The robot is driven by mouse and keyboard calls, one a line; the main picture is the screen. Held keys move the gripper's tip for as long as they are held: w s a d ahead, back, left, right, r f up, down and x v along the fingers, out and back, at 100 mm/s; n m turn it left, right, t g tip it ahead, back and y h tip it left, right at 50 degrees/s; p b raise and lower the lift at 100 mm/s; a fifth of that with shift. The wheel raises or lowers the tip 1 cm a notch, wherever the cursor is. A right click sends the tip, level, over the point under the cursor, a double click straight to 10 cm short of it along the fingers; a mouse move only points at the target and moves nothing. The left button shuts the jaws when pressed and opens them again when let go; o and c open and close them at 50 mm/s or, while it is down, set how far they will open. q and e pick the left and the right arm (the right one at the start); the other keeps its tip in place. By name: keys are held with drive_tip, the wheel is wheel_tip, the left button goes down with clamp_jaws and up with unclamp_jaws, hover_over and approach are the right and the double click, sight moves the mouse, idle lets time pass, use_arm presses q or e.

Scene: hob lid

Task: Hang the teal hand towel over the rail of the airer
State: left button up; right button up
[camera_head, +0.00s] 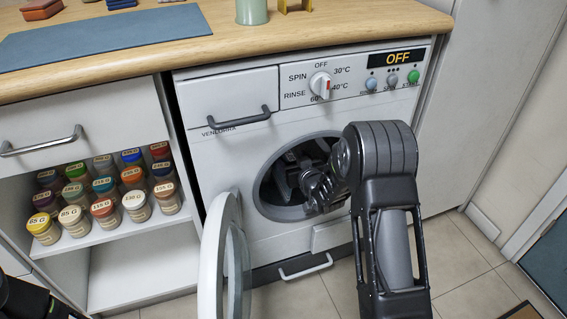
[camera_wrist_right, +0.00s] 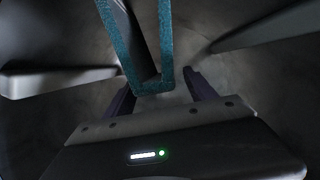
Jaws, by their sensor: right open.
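The teal hand towel (camera_wrist_right: 137,72) shows in the right wrist view as a narrow U-shaped band inside the grey washing machine drum (camera_wrist_right: 245,85). My right gripper (camera_wrist_right: 160,86) is open, with its two dark fingers either side of the lower end of the towel. Whether the fingers touch it I cannot tell. In the head view my right gripper (camera_head: 290,180) reaches through the round door opening of the washing machine (camera_head: 222,150); the towel is hidden there. The airer and its rail are not in view.
The machine's round door (camera_head: 212,260) stands open at the left of the opening. A shelf unit (camera_head: 135,270) with several labelled jars stands to its left. A wooden worktop (camera_head: 290,38) runs above, carrying a blue mat (camera_head: 100,38).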

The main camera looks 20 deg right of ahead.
drive_tip(key=shift+c, duration=0.5)
clamp_jaws()
idle(0.7)
drive_tip(key=shift+r, duration=0.1)
